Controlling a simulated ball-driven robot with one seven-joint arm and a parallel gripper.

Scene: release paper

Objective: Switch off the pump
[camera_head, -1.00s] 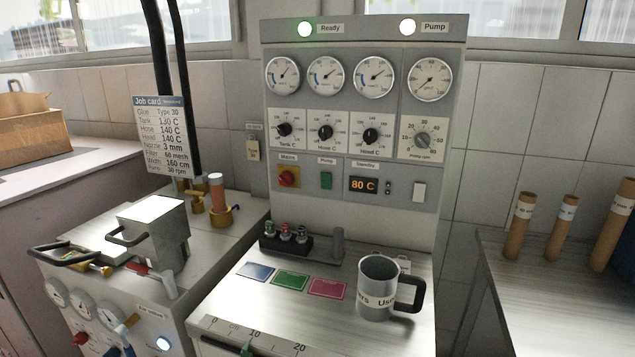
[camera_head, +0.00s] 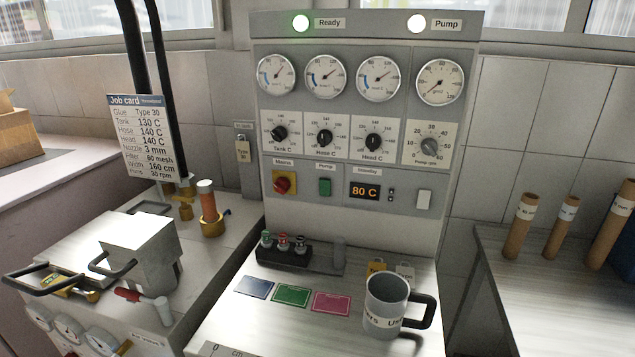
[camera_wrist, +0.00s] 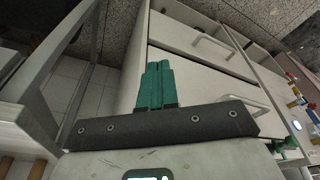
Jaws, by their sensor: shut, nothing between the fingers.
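The control panel (camera_head: 262,100) stands upright in the head view. Its green pump switch (camera_head: 324,187) sits under a small "Pump" label, between the red mains knob (camera_head: 283,184) and the orange "80 C" display (camera_head: 364,191). The pump lamp (camera_head: 416,24) at the top right glows white. The pump rpm dial (camera_head: 429,147) is below the right gauge (camera_head: 439,82). My gripper (camera_wrist: 158,66) shows only in the wrist view, its teal fingers shut together and empty. It points toward white drawers, and no panel switch shows there.
A grey mug (camera_head: 386,300), coloured cards (camera_head: 292,295) and a dark valve block (camera_head: 284,256) stand on the bench below the panel. A metal tank (camera_head: 155,262) with handles is at left. Cardboard tubes (camera_head: 519,225) stand on the right table. White drawers (camera_wrist: 190,48) fill the wrist view's middle.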

